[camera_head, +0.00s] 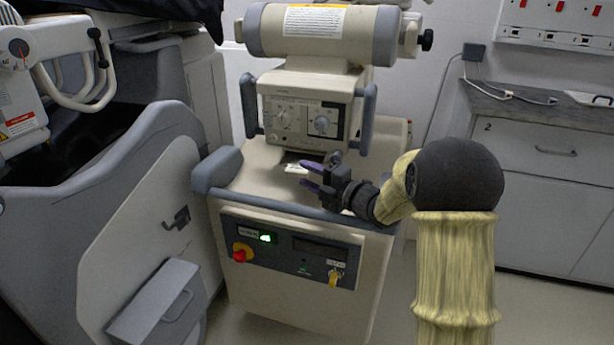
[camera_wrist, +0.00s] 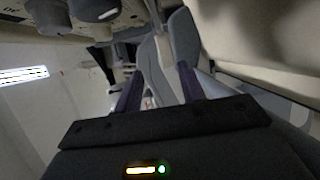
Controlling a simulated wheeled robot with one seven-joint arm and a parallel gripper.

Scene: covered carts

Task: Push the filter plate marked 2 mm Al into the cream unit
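The cream unit (camera_head: 305,84) stands at the centre, with a dialled control face and a large cylinder on top. A small pale plate (camera_head: 296,168) shows under its lower front edge, partly behind my gripper. It may be the filter plate; no 2 mm Al marking is readable. My gripper (camera_head: 306,175) is just in front of and below the control face, with its purple fingers pointing left and apart. In the wrist view, the fingers (camera_wrist: 160,88) are spread with nothing held between them. Part of the unit's knobs (camera_wrist: 95,8) shows at the top left there.
The cream cart (camera_head: 290,292) below carries a grey front rail (camera_head: 290,207), close under my gripper. A grey-sided machine (camera_head: 140,190) stands close on the left. A white cabinet (camera_head: 545,190) with a grey worktop is at the right. Some floor shows between cart and cabinet.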

